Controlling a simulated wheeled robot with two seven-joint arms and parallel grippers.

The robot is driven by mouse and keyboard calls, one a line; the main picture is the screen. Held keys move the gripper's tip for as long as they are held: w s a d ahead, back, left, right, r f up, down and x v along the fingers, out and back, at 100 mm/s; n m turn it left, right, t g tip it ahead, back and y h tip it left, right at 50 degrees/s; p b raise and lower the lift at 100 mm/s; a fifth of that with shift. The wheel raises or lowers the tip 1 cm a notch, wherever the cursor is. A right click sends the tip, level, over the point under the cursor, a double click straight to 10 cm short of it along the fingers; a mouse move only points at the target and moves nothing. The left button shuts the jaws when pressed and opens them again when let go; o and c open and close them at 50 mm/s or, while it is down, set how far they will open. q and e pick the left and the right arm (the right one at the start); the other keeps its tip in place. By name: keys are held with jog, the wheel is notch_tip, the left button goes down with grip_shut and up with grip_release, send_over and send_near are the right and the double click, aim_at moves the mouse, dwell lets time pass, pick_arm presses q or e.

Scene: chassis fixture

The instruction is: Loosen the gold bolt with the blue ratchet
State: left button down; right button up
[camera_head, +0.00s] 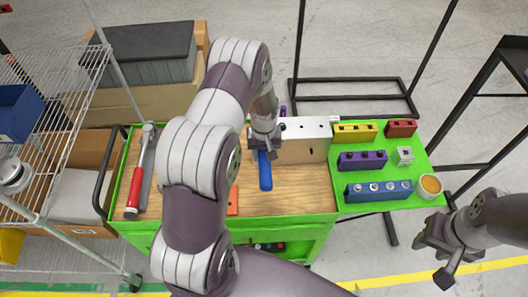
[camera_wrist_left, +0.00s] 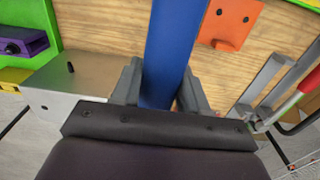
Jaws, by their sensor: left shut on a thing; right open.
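The blue ratchet (camera_head: 265,172) is held over the wooden bench top, its handle pointing toward the front edge in the head view. My left gripper (camera_head: 264,147) is shut on the blue ratchet. In the left wrist view the blue handle (camera_wrist_left: 172,55) runs between the two dark fingers (camera_wrist_left: 160,88). The metal chassis block (camera_head: 303,140) stands right beside the gripper. The gold bolt cannot be made out; my gripper and arm cover part of that area. My right gripper (camera_head: 443,254) is open and empty, off the bench at the lower right.
A red-handled tool (camera_head: 136,190) lies at the bench's left. An orange plate (camera_head: 232,200) lies partly behind my left arm. On the green board stand a yellow block (camera_head: 355,133), red block (camera_head: 401,128), purple block (camera_head: 362,161), blue socket rack (camera_head: 378,191) and round cup (camera_head: 430,186).

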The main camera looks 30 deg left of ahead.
pick_arm(q)
jog(key=shift+f, duration=0.2)
jog(key=shift+d, duration=0.15)
jog(key=shift+w+d+n+b, duration=0.2)
jog(key=shift+w+d+n, duration=0.1)
jog(key=shift+d+n, duration=0.25)
jog(key=shift+w+d+n+b, duration=0.2)
jog(key=shift+w+d+n, duration=0.1)
jog(key=shift+d+n, duration=0.2)
jog(key=shift+f, duration=0.1)
jog(key=shift+w+d+n+b, duration=0.35)
jog(key=shift+w+d+n, duration=0.35)
jog(key=shift+n, duration=0.15)
jog(key=shift+w, duration=0.1)
dwell(0.4)
jog(key=shift+w+d+n+b, duration=0.4)
jog(key=shift+w+d+n, duration=0.2)
jog(key=shift+w+n, duration=0.2)
